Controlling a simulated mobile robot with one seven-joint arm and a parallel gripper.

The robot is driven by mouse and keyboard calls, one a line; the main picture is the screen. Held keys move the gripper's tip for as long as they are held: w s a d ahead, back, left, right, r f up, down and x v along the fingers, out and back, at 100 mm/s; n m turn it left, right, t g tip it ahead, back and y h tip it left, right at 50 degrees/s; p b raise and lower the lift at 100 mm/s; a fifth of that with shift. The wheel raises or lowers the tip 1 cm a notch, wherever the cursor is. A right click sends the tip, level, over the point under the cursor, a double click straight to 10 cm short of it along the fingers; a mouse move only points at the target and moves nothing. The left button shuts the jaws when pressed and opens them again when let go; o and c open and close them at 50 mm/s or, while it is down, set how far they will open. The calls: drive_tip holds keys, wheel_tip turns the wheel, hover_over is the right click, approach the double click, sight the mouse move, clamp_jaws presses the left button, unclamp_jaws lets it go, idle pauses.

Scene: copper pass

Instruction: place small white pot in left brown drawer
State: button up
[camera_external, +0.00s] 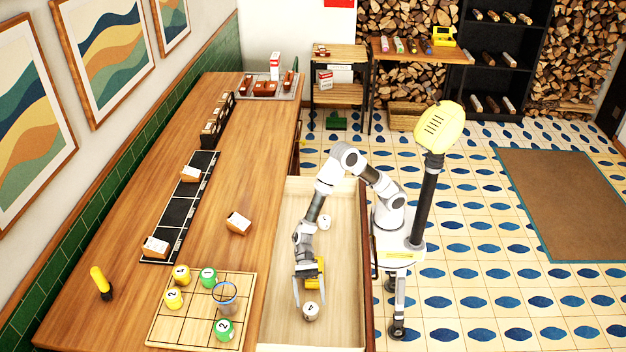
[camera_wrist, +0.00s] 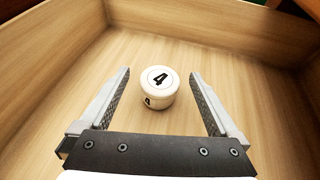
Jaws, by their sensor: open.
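A small white pot (camera_external: 310,311) with a number 4 on its lid stands upright on the floor of the open drawer (camera_external: 345,225). In the wrist view the pot (camera_wrist: 158,88) sits between and a little beyond my open fingers, touching neither. My gripper (camera_external: 311,297) is inside the drawer, pointing down, with its fingers apart and empty. A second white pot (camera_external: 324,222) stands farther back in the same drawer. The drawer's wooden walls (camera_wrist: 45,50) show around the pot in the wrist view.
On the counter left of the drawer is a wooden grid board (camera_external: 165,325) with yellow and green pots and a clear cup (camera_external: 225,292). The drawer floor around the pot is clear.

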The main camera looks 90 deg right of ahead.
drive_tip(key=p+v, duration=0.2)
drive_tip(key=v, duration=0.9)
